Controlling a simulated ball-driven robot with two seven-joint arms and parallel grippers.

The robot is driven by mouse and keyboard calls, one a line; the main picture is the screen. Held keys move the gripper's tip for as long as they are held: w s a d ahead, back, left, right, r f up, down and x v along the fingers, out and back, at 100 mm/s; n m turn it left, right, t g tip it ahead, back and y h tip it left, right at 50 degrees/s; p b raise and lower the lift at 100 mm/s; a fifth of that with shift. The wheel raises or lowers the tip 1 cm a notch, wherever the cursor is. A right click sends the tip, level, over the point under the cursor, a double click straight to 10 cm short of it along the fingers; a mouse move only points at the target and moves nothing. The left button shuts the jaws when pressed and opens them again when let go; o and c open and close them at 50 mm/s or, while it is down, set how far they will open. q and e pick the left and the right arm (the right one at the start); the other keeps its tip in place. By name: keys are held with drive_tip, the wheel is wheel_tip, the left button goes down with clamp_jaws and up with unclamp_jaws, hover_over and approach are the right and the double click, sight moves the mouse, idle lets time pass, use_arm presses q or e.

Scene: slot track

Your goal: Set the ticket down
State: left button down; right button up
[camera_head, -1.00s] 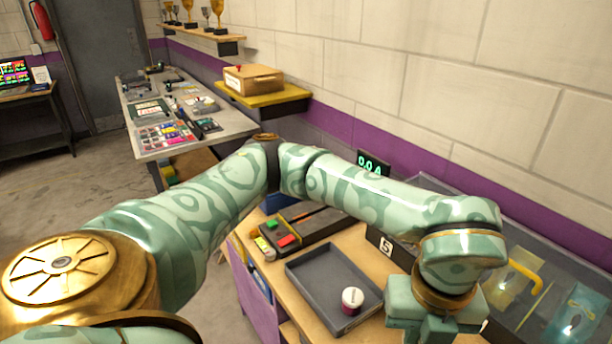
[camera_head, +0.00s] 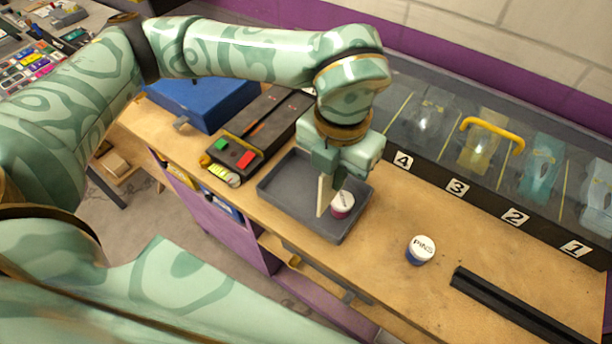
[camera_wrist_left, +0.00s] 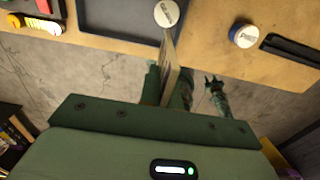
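The ticket (camera_head: 321,196) is a thin beige card. It hangs upright from my left gripper (camera_head: 328,170), which is shut on its upper end. In the head view it stands over the dark grey tray (camera_head: 284,205), left of a white-topped, dark red round tub (camera_head: 343,205). Whether its lower edge touches the tray floor I cannot tell. In the left wrist view the ticket (camera_wrist_left: 170,68) is seen nearly edge-on between the green fingers (camera_wrist_left: 166,88). A small green forked shape (camera_wrist_left: 214,92), probably my right gripper, shows low beyond; its fingers are too small to read.
A blue-and-white tub (camera_head: 420,250) and a black slotted bar (camera_head: 515,308) stand right of the tray. A dark box with green and red buttons (camera_head: 240,150) is at its left. A numbered clear-covered case (camera_head: 480,180) runs along the back. Bare wood lies between.

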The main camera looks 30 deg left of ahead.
use_arm(q)
drive_tip(key=w+a+f, duration=0.2)
drive_tip(key=a+f, duration=0.1)
drive_tip(key=f, duration=0.1)
drive_tip(key=w+a+f, duration=0.2)
drive_tip(key=a+f, duration=0.1)
drive_tip(key=f, duration=0.1)
drive_tip(key=w+a+f, duration=0.3)
drive_tip(key=f, duration=0.1)
drive_tip(key=shift+a+b, duration=0.3)
drive_tip(key=shift+s, duration=0.1)
drive_tip(key=c, duration=2)
unclamp_jaws()
drive_tip(key=shift+f, duration=0.15)
drive_tip(key=o, duration=0.4)
